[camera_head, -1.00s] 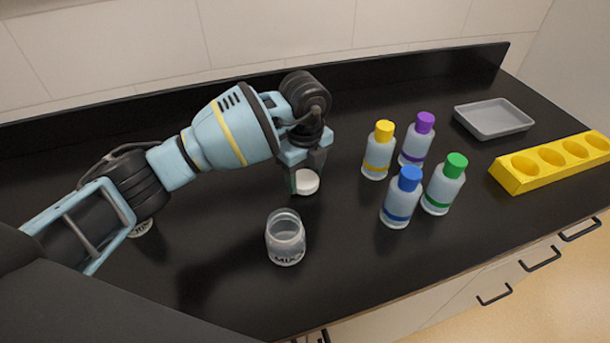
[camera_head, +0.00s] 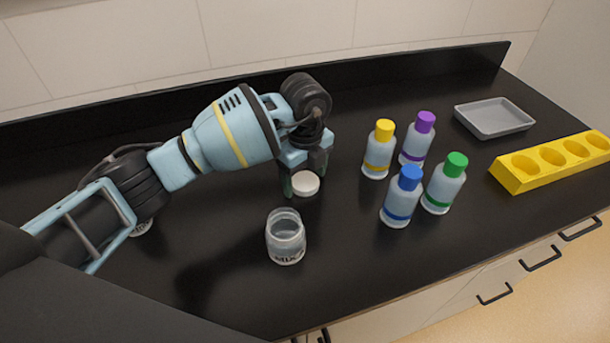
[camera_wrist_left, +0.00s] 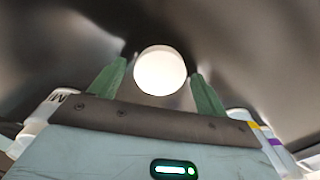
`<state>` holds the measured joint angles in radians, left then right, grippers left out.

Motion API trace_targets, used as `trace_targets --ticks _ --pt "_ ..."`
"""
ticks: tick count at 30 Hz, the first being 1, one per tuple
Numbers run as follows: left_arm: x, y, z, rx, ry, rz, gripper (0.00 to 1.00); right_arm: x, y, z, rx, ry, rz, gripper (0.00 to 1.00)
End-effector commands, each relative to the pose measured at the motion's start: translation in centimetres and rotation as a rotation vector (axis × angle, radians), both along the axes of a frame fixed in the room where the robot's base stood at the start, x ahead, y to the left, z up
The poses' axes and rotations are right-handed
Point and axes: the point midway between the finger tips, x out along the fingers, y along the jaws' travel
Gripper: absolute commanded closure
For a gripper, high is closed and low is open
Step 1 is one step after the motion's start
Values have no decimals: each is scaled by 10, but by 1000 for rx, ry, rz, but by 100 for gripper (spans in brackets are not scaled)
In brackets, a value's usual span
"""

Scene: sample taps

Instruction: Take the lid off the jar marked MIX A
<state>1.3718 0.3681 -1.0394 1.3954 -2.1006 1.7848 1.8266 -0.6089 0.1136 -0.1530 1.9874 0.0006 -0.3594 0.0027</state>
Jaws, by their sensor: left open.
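The jar marked MIX (camera_head: 286,240) stands upright on the dark counter with its mouth open and no lid on it. The letter after MIX is not clear. A round white lid (camera_head: 305,184) lies on the counter behind the jar, apart from it. My left gripper (camera_head: 304,182) is open over the lid, pointing down. In the left wrist view the lid (camera_wrist_left: 160,70) shows between the two green fingertips, with gaps on both sides. A second labelled jar (camera_head: 141,227) is mostly hidden behind my left arm. My right gripper is not in view.
Bottles with yellow (camera_head: 378,150), purple (camera_head: 417,140), blue (camera_head: 402,197) and green (camera_head: 445,184) caps stand right of the gripper. A grey tray (camera_head: 494,118) and a yellow rack with holes (camera_head: 512,181) are farther right. Counter between lid and bottles is clear.

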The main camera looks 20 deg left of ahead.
Motion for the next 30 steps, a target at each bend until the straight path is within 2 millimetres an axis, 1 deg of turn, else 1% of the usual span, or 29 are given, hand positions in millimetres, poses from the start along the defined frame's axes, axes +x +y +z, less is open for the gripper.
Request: trace_targets --ticks 5,12,15,18,24,30 --pt "1 0 26 -2 -6 -1 24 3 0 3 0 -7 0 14" --pt "1 0 75 -1 -5 0 24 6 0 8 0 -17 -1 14" --pt "1 0 93 -1 -5 0 24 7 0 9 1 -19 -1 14" --pt "1 0 106 0 -2 0 24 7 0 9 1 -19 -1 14" --pt "0 0 119 0 0 0 24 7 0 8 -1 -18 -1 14" --pt "0 0 120 0 1 0 24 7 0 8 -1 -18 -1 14"
